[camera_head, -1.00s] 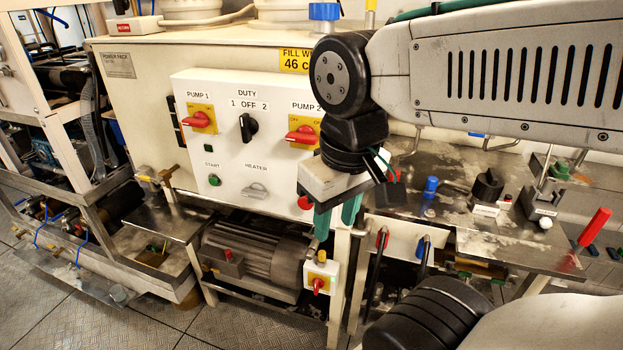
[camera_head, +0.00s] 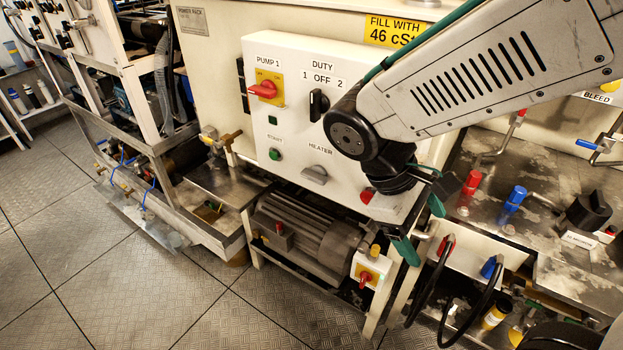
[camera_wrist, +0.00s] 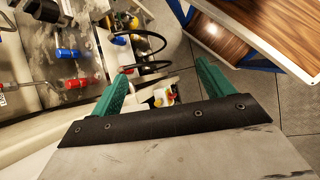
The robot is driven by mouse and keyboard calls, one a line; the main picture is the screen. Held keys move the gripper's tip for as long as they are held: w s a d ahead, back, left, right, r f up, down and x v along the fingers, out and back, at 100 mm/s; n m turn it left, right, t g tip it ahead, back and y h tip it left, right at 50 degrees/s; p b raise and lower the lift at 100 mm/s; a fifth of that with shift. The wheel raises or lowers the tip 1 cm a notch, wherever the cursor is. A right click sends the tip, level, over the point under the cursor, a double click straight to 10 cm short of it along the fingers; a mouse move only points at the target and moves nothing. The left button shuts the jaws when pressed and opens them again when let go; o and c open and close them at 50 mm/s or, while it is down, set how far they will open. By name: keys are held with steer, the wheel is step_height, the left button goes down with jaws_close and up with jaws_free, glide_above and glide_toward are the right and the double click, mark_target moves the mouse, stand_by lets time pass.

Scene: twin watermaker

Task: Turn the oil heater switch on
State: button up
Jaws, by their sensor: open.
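The heater switch (camera_head: 315,174) is a grey knob below the HEATER label, low on the white control panel (camera_head: 285,110) of the power pack. My gripper (camera_head: 420,225) hangs in front of the panel's lower right corner, to the right of the switch and apart from it. Its two green fingers are spread open and empty. In the wrist view my gripper (camera_wrist: 160,80) also shows open, with its fingers wide apart. The wrist view faces the bench and floor, and the heater switch is not in it. My arm hides the panel's right part.
The panel also bears the red Pump 1 switch (camera_head: 263,90), the black duty knob (camera_head: 318,104), the green start button (camera_head: 275,154) and a red button (camera_head: 367,195). A motor (camera_head: 310,235) sits below. A metal bench (camera_head: 540,165) with valves stands at right. Floor at left is clear.

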steer(key=w+a+f+n+t+h, duration=0.6)
steer(key=w+a+n, duration=0.1)
steer(key=a+n, duration=0.15)
steer(key=n+t+y, duration=0.1)
steer(key=n+t, duration=0.9)
steer(key=n, duration=0.1)
glide_toward(311, 179)
steer(key=x, duration=0.9)
steer(key=shift+w+d, duration=0.15)
steer(key=c, duration=1)
